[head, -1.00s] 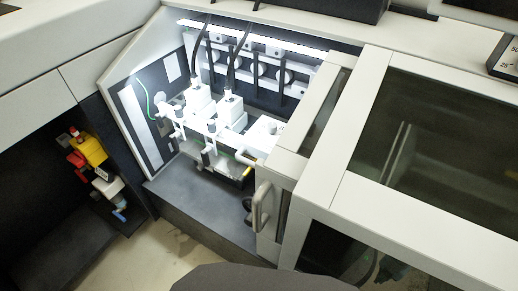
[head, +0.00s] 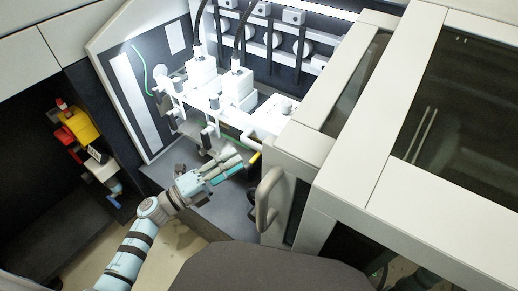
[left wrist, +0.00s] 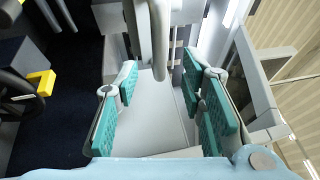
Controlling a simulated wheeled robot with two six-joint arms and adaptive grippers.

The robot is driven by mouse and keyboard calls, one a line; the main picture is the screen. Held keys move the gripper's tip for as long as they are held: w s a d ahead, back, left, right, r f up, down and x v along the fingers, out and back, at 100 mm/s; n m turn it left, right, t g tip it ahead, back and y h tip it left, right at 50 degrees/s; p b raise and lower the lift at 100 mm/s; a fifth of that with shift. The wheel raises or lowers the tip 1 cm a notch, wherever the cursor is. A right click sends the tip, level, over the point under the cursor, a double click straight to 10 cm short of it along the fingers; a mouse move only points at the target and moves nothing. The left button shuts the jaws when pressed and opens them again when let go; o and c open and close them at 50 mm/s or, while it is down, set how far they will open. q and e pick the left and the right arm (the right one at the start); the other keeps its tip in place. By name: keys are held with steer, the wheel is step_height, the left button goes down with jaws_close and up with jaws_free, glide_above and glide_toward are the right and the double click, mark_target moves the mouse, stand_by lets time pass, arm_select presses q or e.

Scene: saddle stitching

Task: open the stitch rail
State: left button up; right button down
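The stitching unit (head: 222,88) stands in the lit bay of the machine in the head view. A rail with a pale bar handle (head: 238,147) runs along its lower front, and a yellow part shows at its right end (head: 254,160). My left gripper (head: 232,168) is just below and in front of this handle. In the left wrist view the gripper (left wrist: 160,88) is open, its teal pads apart. A pale rounded bar (left wrist: 158,38) comes down from the top near the fingertips; I cannot tell whether the pads touch it. My right gripper is not in view.
The opened guard with its grey handle (head: 267,200) stands close to the right of my left gripper. The bay's grey floor ledge (head: 225,212) is mostly clear. Red and yellow parts (head: 80,126) sit in a dark recess at the left.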

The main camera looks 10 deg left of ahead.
mark_target(259, 146)
arm_select(q)
steer(key=x, duration=0.8)
steer(key=shift+w+d, duration=0.25)
steer(key=shift+c, duration=0.3)
jaws_close()
